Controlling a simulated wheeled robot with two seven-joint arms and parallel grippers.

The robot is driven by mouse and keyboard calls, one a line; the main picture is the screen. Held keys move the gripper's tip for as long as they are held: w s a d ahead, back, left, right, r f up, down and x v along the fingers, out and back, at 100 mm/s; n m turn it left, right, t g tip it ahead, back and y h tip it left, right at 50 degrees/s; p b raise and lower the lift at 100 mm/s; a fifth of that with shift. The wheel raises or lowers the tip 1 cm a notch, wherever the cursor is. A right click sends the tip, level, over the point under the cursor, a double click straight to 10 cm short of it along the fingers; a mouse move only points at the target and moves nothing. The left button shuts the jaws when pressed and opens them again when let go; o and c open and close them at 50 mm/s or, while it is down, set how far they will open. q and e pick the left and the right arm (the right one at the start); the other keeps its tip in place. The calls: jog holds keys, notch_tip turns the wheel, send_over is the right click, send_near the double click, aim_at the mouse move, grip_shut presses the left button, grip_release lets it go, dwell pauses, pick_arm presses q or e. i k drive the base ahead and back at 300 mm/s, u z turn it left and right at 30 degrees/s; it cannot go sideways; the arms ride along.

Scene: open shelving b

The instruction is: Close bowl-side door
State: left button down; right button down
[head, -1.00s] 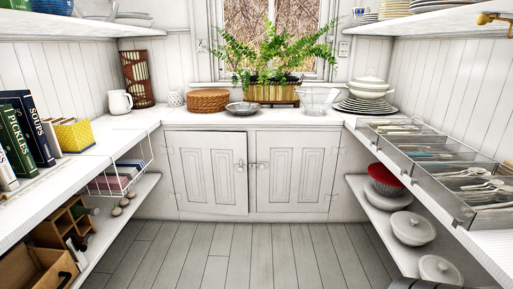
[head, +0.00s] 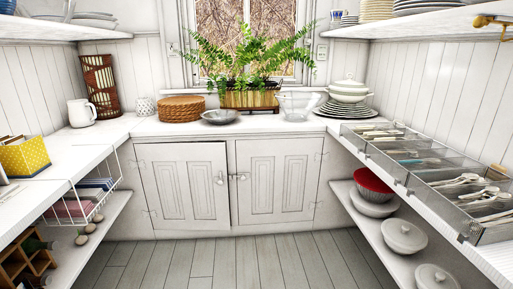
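A white two-door cabinet stands under the back counter. Its left door (head: 184,188) looks slightly ajar, its free edge a little forward of the right door; the gap is small and hard to judge. The right door (head: 279,182) looks flush with the frame. A metal latch (head: 237,177) sits where the doors meet, with a small catch (head: 220,179) on the left door. A grey metal bowl (head: 219,117) is on the counter above the left door, and a clear glass bowl (head: 297,106) above the right door. Neither of my grippers is in view.
The plank floor (head: 215,262) before the cabinet is clear. The left counter carries a yellow box (head: 24,157), with a wire basket (head: 84,200) hanging below.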

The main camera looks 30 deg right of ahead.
aim_at(183, 191)
jog(key=z, duration=0.25)
jog(key=i, duration=1.4)
jog(key=u, duration=0.75)
